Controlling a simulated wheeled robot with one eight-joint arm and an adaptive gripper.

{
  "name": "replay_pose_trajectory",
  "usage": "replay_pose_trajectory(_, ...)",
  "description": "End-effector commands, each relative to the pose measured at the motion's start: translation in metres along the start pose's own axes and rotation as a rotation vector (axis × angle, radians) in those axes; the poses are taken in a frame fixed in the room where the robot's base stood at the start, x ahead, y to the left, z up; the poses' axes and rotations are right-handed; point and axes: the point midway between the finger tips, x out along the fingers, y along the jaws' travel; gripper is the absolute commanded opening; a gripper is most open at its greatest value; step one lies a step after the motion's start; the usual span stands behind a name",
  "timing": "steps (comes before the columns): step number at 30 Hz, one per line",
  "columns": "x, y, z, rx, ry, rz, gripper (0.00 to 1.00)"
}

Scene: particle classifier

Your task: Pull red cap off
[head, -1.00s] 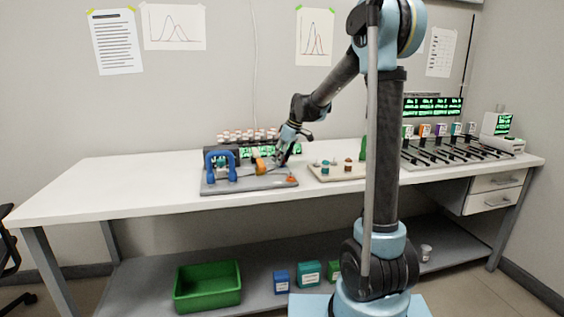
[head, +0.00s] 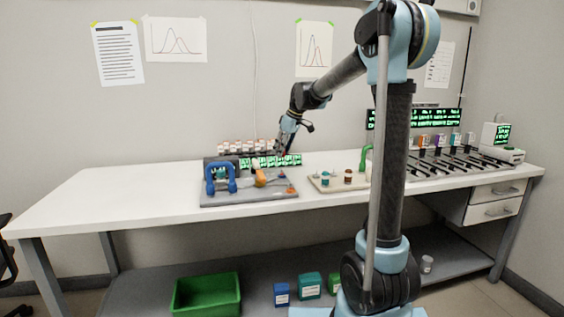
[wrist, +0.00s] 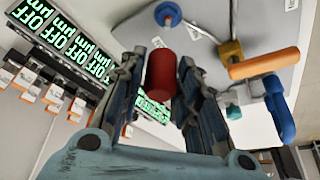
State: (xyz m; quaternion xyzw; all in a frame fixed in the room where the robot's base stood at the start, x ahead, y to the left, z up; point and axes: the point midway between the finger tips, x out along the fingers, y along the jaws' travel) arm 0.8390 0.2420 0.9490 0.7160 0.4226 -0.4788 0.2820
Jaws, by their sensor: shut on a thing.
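The red cap (wrist: 162,76) is a short red cylinder between the fingers of my gripper (wrist: 162,88) in the wrist view. My gripper is shut on it. The cap appears clear of the grey board (wrist: 275,85). In the head view my gripper (head: 281,151) is above the back right part of the grey board (head: 225,199), and the cap is too small to make out there. A round blue fitting with a red middle (wrist: 168,14) sits near the board's edge.
The board carries a blue arched part (head: 220,178) and an orange handle (head: 260,178). Behind it stands a row of small containers with green displays (head: 270,161). A beige tray (head: 335,187) with small jars is to the right. The table's left part is clear.

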Motion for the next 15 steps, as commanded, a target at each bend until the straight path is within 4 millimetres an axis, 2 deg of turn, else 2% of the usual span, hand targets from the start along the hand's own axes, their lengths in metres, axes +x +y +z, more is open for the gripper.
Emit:
replay_pose_trajectory(6, -0.015, 0.000, -0.006, 0.000, 0.000, 0.000, 0.11)
replay_pose_trajectory(15, -0.017, 0.000, -0.007, 0.000, 0.000, 0.000, 0.11)
